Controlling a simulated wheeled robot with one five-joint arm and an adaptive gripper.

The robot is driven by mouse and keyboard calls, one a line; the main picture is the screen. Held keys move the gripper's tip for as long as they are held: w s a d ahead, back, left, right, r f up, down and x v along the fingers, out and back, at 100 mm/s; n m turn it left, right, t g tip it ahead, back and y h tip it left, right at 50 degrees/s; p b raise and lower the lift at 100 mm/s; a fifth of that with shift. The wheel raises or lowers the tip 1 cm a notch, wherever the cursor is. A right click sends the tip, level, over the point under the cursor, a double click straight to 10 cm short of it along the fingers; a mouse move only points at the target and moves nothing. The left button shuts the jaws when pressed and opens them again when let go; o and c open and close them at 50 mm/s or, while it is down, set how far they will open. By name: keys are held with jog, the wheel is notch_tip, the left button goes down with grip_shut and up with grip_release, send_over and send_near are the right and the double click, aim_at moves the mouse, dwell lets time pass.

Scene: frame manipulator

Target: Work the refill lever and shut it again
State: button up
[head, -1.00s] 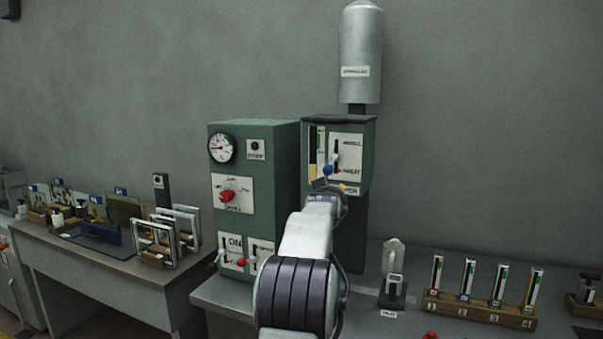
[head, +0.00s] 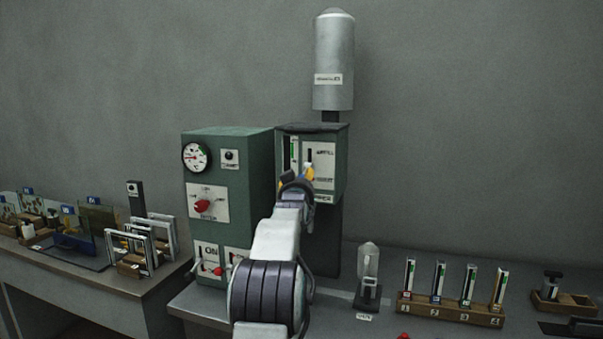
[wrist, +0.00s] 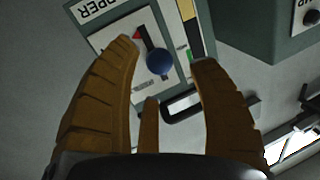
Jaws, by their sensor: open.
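The green hopper box (head: 341,165) carries a white panel (head: 325,154) with a dark vertical slot. The refill lever ends in a round blue knob (wrist: 159,61), clear in the wrist view. In the head view the knob (head: 309,174) is small and partly covered by my gripper. My gripper (head: 305,178) is in front of the lower panel. In the wrist view my gripper (wrist: 166,55) is open, its brown fingers on either side of the knob, with gaps showing. I cannot tell the knob's exact depth between the fingertips. A red mark (wrist: 137,34) shows beside the slot.
A green control cabinet (head: 229,175) with a dial, red knob and switches stands close left of the hopper. A grey cylinder (head: 334,60) rises above it.

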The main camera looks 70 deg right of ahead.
jog(key=shift+p+x, duration=1.65)
jog(key=shift+x, duration=0.45)
grip_shut()
